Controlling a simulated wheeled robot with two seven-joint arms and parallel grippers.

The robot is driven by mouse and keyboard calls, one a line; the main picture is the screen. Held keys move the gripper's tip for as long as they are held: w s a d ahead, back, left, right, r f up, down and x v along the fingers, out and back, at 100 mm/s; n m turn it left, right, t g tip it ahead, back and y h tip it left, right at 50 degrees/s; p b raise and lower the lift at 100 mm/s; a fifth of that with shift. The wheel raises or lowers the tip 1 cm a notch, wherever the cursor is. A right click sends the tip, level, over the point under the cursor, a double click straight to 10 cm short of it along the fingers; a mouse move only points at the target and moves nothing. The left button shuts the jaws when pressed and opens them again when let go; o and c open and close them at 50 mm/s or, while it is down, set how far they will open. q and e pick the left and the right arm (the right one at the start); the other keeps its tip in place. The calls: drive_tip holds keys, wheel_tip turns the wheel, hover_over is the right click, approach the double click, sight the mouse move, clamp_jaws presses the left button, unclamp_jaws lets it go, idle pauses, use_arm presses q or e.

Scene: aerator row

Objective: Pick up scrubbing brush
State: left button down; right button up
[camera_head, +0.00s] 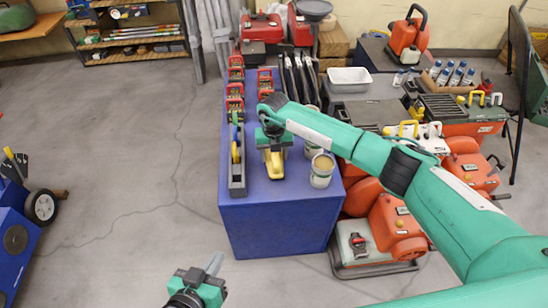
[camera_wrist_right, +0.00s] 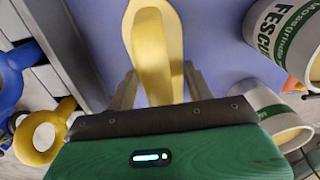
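A yellow handled object (camera_head: 274,166), apparently the scrubbing brush, lies on the blue table (camera_head: 278,215) near its front. Its yellow handle (camera_wrist_right: 155,50) fills the middle of the right wrist view; bristles cannot be seen. My right gripper (camera_head: 272,146) is over the far part of it and hides that part. In the right wrist view, its fingers (camera_wrist_right: 160,85) are apart, one on each side of the handle, with small gaps showing. My left gripper (camera_head: 208,272) is low at the bottom of the head view, off the table; its finger opening is unclear.
A grey holder (camera_head: 237,187) with blue and yellow items stands close left of the brush. A labelled can (camera_head: 322,171) stands close right, with another behind. Red-and-black devices (camera_head: 235,90) line the table's far left.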

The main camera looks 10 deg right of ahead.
drive_tip(key=shift+c, duration=1.3)
drive_tip(key=shift+r, duration=0.1)
